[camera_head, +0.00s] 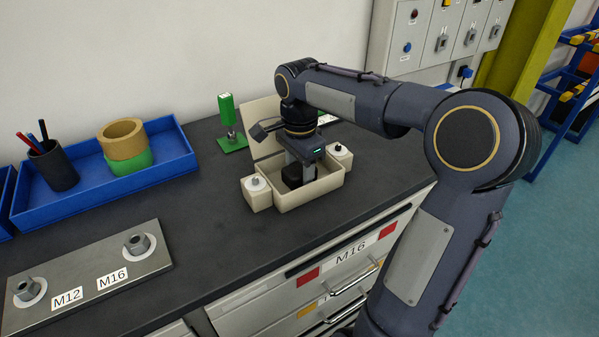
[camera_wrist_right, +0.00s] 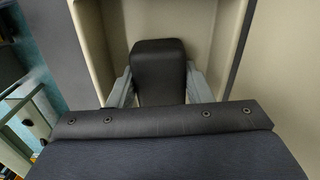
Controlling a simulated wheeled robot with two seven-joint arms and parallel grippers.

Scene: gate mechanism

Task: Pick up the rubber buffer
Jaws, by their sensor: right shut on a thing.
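The rubber buffer (camera_head: 292,175) is a black block with rounded edges, low inside a cream open box (camera_head: 318,190) on the dark bench. It also shows in the right wrist view (camera_wrist_right: 159,72), between the two grey fingers. My right gripper (camera_head: 298,172) points down into the box and is shut on the buffer. In the right wrist view the fingers (camera_wrist_right: 160,90) touch the buffer's left and right sides. Whether the buffer touches the box floor is hidden. My left gripper is not in view.
A green clamp (camera_head: 230,130), a blue tray (camera_head: 110,175) and a steel plate with bolts (camera_head: 85,285) lie to the left. Drawers (camera_head: 300,290) are below the bench edge.

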